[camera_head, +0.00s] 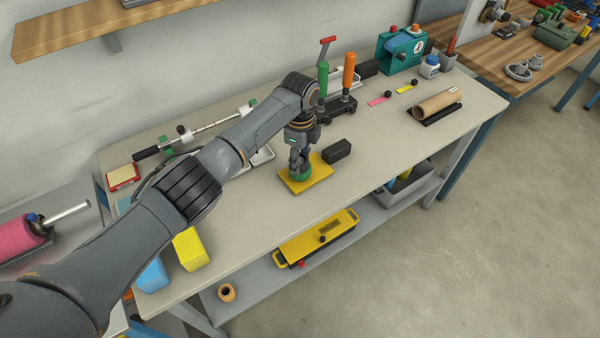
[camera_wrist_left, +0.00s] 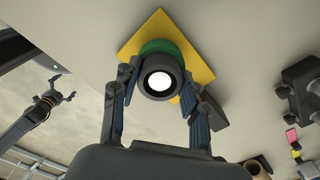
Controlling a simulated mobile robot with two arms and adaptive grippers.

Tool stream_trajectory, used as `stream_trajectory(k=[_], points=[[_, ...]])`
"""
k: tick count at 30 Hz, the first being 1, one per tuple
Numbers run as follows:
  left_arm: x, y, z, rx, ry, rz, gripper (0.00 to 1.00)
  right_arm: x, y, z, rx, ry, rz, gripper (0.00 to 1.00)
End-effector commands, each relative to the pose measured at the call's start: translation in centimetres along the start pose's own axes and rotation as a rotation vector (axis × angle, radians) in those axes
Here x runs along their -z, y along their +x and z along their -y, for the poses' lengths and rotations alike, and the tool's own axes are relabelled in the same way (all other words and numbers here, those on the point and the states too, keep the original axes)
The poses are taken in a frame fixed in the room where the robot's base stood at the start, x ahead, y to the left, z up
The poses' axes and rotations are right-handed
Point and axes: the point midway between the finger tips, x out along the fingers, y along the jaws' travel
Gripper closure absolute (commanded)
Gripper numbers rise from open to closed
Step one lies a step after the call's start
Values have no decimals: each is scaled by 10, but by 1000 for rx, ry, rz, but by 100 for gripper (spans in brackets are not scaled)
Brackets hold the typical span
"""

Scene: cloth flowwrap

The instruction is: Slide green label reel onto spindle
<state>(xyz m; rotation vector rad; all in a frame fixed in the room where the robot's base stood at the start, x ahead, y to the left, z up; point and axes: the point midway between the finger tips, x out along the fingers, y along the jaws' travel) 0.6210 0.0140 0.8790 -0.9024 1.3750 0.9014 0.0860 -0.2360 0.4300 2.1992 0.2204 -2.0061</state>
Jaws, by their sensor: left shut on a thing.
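The green label reel (camera_head: 304,176) stands on a yellow mat (camera_head: 318,179) near the front of the bench. My left gripper (camera_head: 299,164) is over it, pointing down. In the left wrist view its fingers (camera_wrist_left: 157,92) close around the dark core piece (camera_wrist_left: 143,79) of the green reel (camera_wrist_left: 160,48), whose centre looks bright. A metal rod (camera_head: 213,126) with a black handle lies in white and green supports at the back left; it looks like the spindle. My right gripper (camera_wrist_left: 62,92) shows only in the left wrist view, spread open and empty.
A black block (camera_head: 337,150) sits right beside the mat. Green and orange handled tools (camera_head: 348,72) stand behind. A brown roll (camera_head: 437,103) lies further right. Yellow (camera_head: 190,248) and blue (camera_head: 153,275) blocks stand at the front left. My left arm hides part of the rod area.

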Motion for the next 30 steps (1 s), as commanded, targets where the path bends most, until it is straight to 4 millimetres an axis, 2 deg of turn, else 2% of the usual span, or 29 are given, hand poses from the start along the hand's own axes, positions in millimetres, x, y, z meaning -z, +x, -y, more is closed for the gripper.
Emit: stream_trajectory(k=[19, 20, 23, 30], points=[[0, 2, 0, -1, 0, 0, 86, 0, 1, 0, 0, 0, 0, 0], [0, 2, 0, -1, 0, 0, 52, 0, 1, 0, 0, 0, 0, 0], [0, 2, 0, -1, 0, 0, 31, 0, 0, 0, 0, 0, 0, 0], [0, 2, 0, 0, 0, 0, 29, 0, 0, 0, 0, 0, 0, 0]])
